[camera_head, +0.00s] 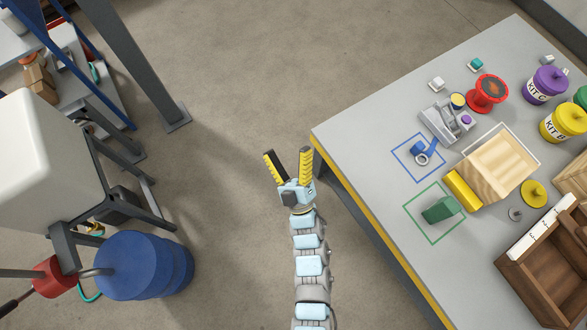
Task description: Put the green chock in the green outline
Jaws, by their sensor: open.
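The green chock (442,209) is a wedge-shaped block on the grey table. It sits inside the green square outline (409,210), toward its right part; its right end lies near the outline's upper right edge. I cannot tell whether it touches or crosses the line. My gripper (287,156) is open and empty, with yellow and black fingers pointing away. It is left of the table's yellow-striped edge, over the floor, well apart from the chock. Nothing hides the chock.
On the table (360,135), a blue outline (396,151) holds a blue item (425,152). A wooden box (497,166) with a yellow block (463,190), a red spool (487,93), kit jars and a dark wooden crate (541,282) stand further right. A blue drum (140,265) stands lower left.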

